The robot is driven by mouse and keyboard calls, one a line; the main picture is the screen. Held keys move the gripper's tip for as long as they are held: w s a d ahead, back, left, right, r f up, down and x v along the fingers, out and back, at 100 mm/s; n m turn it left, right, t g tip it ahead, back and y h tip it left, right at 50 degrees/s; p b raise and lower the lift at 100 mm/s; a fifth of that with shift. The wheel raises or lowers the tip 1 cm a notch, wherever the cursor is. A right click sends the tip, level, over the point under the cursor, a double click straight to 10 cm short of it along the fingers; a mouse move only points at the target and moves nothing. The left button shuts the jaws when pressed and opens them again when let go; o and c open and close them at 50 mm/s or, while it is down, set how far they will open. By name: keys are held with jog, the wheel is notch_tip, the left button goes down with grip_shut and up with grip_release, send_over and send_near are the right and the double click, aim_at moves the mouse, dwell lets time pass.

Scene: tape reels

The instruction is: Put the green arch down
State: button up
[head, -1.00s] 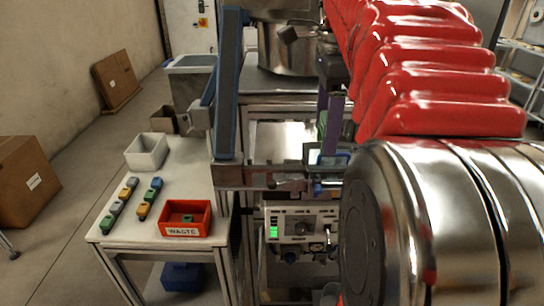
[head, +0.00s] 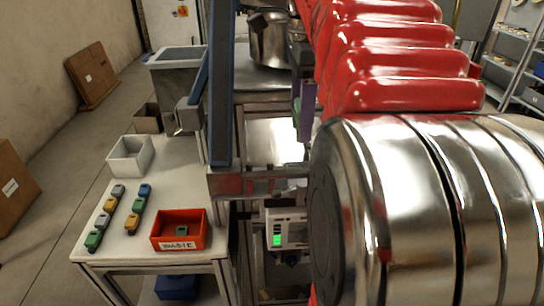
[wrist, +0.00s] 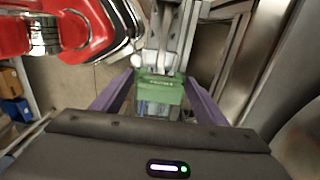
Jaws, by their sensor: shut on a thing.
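The green arch (wrist: 160,88) is between the two purple fingers of my gripper (wrist: 158,80) in the wrist view, with small lettering on its face. The fingers close on it from both sides. In the head view a purple finger of my gripper (head: 306,108) hangs in front of the metal machine. A sliver of the green arch (head: 296,112) shows at its left edge; the rest is hidden. What lies directly under the arch is not clear.
A white table (head: 150,190) at left carries a red WASTE bin (head: 180,243), a white bin (head: 130,157) and two rows of coloured blocks (head: 108,206). A blue upright (head: 222,90) stands left of my gripper. A white instrument box (head: 290,229) is below.

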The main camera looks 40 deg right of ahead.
jog(key=shift+f, duration=2.65)
jog(key=shift+f, duration=2.05)
jog(key=shift+f, duration=0.65)
jog(key=o, duration=1.2)
jog(key=shift+s+f, duration=0.1)
jog(key=shift+c, duration=0.2)
notch_tip(320, 180, up, 14)
jog(key=shift+f, duration=0.25)
